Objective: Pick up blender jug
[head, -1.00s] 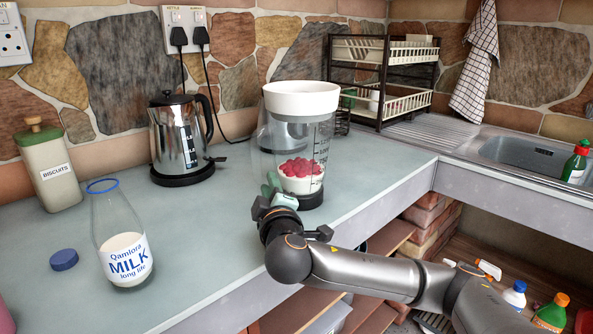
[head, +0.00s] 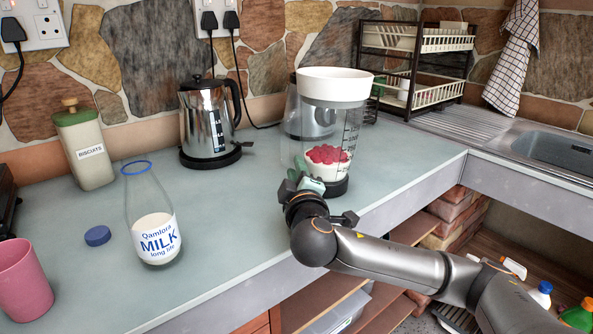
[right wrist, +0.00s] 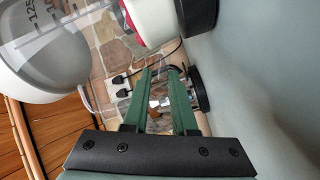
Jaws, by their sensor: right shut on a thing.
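The blender jug (head: 345,125) is clear, with a white lid, measuring marks and a dark base. It stands upright on the counter near its front edge, with red and white contents at the bottom. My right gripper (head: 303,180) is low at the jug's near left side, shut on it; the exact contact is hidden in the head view. In the right wrist view, the green fingers (right wrist: 160,95) reach forward with a gap between them, and the jug (right wrist: 75,30) fills the upper left, close to them. My left gripper is out of view.
A milk bottle (head: 155,225), blue cap (head: 97,236), biscuit jar (head: 88,150) and pink cup (head: 24,280) are at left. A dish rack (head: 420,65) and sink (head: 560,150) are at right. The counter's middle is clear.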

